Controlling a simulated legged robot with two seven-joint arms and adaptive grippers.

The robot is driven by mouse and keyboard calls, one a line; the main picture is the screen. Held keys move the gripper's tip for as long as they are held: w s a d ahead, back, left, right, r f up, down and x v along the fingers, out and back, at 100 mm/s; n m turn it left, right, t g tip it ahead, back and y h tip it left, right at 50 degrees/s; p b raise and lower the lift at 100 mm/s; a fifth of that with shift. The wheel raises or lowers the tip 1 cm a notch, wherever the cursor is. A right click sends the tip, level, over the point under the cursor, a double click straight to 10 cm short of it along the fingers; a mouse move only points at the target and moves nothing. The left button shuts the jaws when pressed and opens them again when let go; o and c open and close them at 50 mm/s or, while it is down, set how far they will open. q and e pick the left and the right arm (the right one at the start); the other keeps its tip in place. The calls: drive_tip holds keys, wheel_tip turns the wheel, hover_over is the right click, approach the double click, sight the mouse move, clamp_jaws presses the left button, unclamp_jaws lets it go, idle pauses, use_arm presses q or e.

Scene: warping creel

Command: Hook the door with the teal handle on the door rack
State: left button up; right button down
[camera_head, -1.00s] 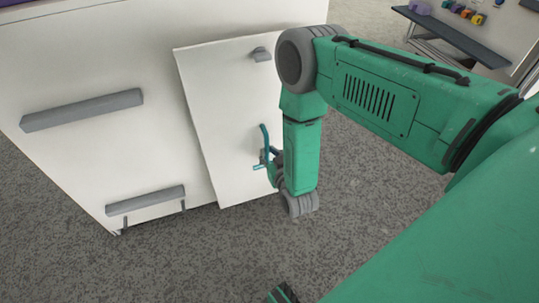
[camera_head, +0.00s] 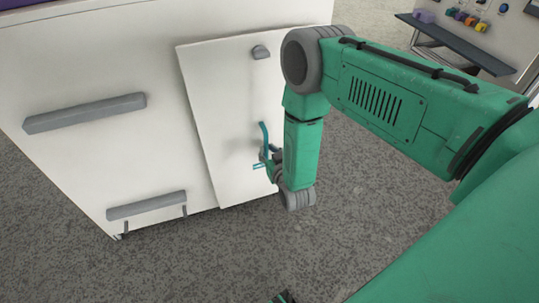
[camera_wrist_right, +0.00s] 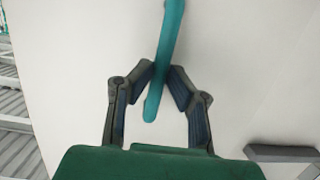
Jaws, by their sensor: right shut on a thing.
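The white door (camera_head: 228,110) stands tilted against the side of a white cabinet in the head view. Its teal handle (camera_head: 264,138) is a bent bar on the door's right part. My right gripper (camera_head: 262,164) is at the lower part of this handle. In the right wrist view my right gripper (camera_wrist_right: 161,88) is shut on the teal handle (camera_wrist_right: 167,50), with one finger on each side of it. The white door surface (camera_wrist_right: 90,40) fills the background there. My left gripper cannot be made out; only a dark tip shows at the bottom edge of the head view.
The white cabinet side (camera_head: 100,60) carries a long grey upper bar (camera_head: 85,113) and a grey lower bar (camera_head: 147,205) with short prongs. A dark shelf (camera_head: 455,43) stands far right. Grey floor lies open in front.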

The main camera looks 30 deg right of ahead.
drive_tip(key=shift+w+d+r, duration=0.1)
drive_tip(key=shift+w+r, duration=0.2)
drive_tip(key=shift+w, duration=0.15)
drive_tip(key=shift+s+f, duration=0.15)
drive_tip(key=shift+s, duration=0.05)
idle(0.8)
drive_tip(key=shift+w+t, duration=0.15)
drive_tip(key=shift+t, duration=0.15)
idle(0.4)
drive_tip(key=shift+s, duration=0.2)
idle(0.6)
drive_tip(key=shift+w+h, duration=0.2)
drive_tip(key=shift+h, duration=0.2)
drive_tip(key=shift+s+m, duration=0.15)
drive_tip(key=shift+m, duration=0.15)
idle(0.4)
drive_tip(key=shift+t, duration=0.3)
drive_tip(key=shift+w, duration=0.2)
idle(0.5)
